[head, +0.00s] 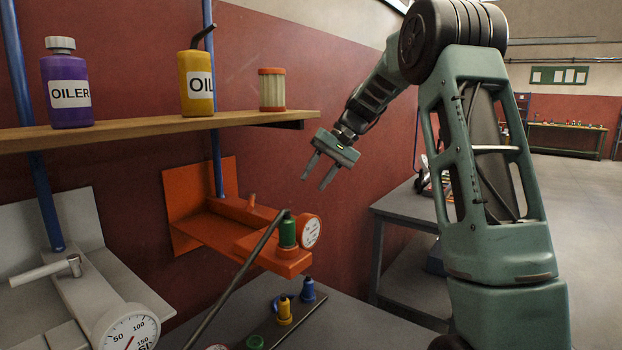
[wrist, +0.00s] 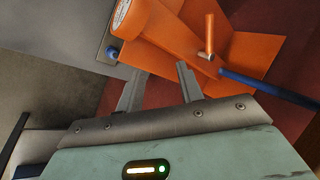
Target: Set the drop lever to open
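No part is labelled as the drop lever, so I cannot tell for sure which one it is. The orange fixture (head: 215,227) on the wall has a short upright orange handle (head: 251,200), which also shows in the wrist view (wrist: 209,35). A long dark rod (head: 240,275) slants up to a green-topped part (head: 287,235) beside the fixture's gauge (head: 311,231). A grey fixture (head: 75,272) at left has a pale bar handle (head: 40,271). My gripper (head: 317,176) is open and empty, above and right of the orange fixture; its fingers also show in the wrist view (wrist: 160,85).
A wooden shelf (head: 150,132) with a purple bottle (head: 68,85), a yellow oil can (head: 197,84) and a filter (head: 272,90) overhangs the fixtures. A blue pole (head: 217,150) runs behind the shelf. Yellow (head: 284,312) and blue (head: 308,290) fittings stand below. Open floor lies right.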

